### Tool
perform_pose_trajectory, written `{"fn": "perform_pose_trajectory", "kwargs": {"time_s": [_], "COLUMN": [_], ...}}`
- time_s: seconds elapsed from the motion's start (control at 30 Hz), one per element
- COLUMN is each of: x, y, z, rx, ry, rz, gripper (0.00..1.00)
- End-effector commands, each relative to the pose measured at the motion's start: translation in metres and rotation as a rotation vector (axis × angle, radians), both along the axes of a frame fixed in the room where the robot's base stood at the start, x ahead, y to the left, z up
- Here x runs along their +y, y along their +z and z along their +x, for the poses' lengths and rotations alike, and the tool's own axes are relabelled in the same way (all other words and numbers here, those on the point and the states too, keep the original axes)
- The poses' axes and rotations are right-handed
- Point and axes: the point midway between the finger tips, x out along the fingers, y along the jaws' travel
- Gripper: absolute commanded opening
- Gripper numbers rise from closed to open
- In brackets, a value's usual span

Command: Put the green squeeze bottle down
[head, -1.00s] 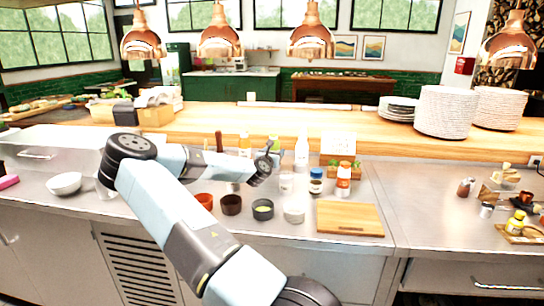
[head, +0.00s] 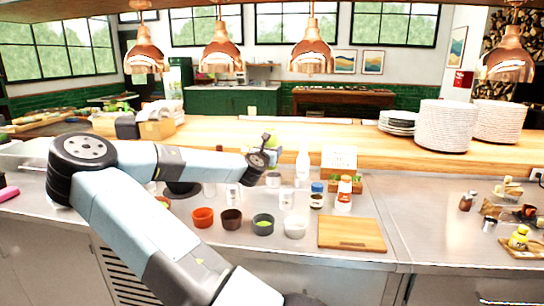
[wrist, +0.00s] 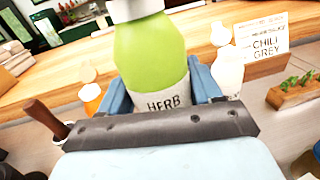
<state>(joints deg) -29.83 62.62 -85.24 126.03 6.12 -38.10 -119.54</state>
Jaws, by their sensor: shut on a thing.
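The green squeeze bottle (wrist: 152,60) has a white cap and a white label reading HERB. It stands roughly upright between the blue fingers of my gripper (wrist: 158,95) in the wrist view, with its lower part hidden behind the gripper. In the head view, the green bottle (head: 271,143) shows small above my gripper (head: 264,160), against the wooden ledge. My gripper is shut on it above the steel counter (head: 180,240). Whether the bottle's base touches anything cannot be seen.
A white bottle (head: 302,166), a blue-capped jar (head: 317,196) and an orange-capped shaker (head: 344,193) stand to the right. Small bowls, one with green contents (head: 263,224), line the front. A cutting board (head: 352,233) lies right of them. Bare steel shows right of the board.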

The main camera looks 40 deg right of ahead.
Motion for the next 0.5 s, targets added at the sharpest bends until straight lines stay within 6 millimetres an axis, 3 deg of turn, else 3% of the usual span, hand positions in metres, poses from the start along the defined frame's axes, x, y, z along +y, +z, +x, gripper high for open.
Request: {"fn": "perform_pose_trajectory", "kwargs": {"time_s": [0.3,0.5], "x": [0.032,0.025], "y": [0.019,0.023], "z": [-0.026,-0.041], "rx": [-0.001,0.005], "ry": [0.0,-0.007], "rz": [0.0,-0.009], "gripper": [0.17,0.17]}}
